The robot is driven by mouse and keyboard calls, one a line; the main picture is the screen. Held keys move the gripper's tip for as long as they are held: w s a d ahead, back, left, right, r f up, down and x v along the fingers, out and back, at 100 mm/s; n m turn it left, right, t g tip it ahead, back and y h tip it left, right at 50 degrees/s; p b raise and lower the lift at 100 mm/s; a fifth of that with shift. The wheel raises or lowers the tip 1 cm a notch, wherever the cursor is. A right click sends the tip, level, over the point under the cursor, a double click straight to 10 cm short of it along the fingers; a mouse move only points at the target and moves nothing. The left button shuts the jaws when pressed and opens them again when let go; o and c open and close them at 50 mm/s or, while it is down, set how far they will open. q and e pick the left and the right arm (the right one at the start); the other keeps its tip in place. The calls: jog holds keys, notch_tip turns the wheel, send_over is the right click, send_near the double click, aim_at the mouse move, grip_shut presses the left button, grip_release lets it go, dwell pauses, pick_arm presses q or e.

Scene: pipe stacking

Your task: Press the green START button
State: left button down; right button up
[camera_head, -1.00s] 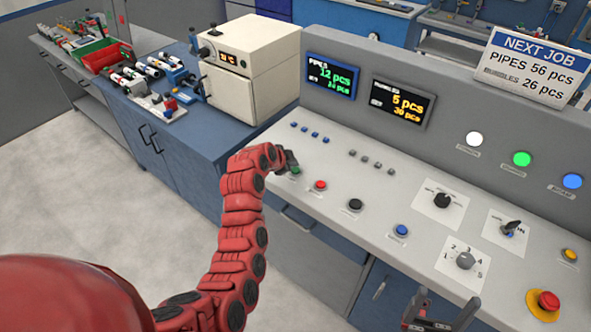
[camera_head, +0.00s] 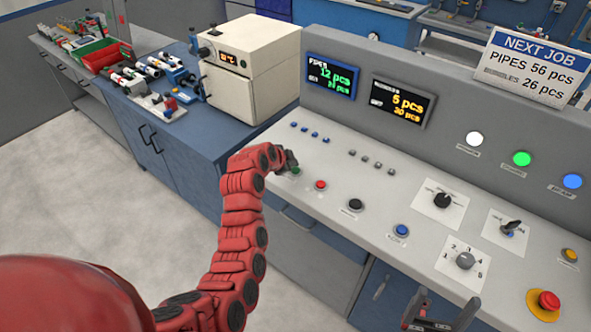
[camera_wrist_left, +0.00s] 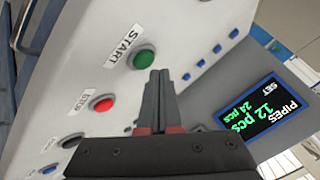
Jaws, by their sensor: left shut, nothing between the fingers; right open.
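The green START button (camera_wrist_left: 144,59) is on the sloped grey panel, with its START label beside it in the left wrist view. In the head view the green button (camera_head: 295,170) shows just below the tip of my left gripper (camera_head: 287,160). My left gripper (camera_wrist_left: 158,76) is shut and empty in the left wrist view. Its fingertips are close beside the green button; I cannot tell whether they touch it. My right gripper (camera_head: 440,312) is open and empty at the bottom edge of the head view, by the panel's front edge.
The red STOP button (camera_head: 320,185) sits close to the green one. Black (camera_head: 355,205) and blue (camera_head: 401,230) buttons follow along the panel (camera_head: 335,212). Small blue buttons (camera_head: 315,133) lie behind. A red emergency knob (camera_head: 548,301) is at the right. A beige oven (camera_head: 250,70) stands left.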

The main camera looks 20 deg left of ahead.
pick_arm(q)
jog(key=shift+f+b, duration=0.45)
jog(key=shift+b, duration=0.25)
jog(key=shift+f+b, duration=0.4)
jog(key=shift+b, duration=0.1)
dwell(0.5)
jog(key=shift+r, duration=0.15)
jog(key=shift+r+b, duration=0.3)
jog(key=shift+r, duration=0.4)
jog(key=shift+r, duration=2.5)
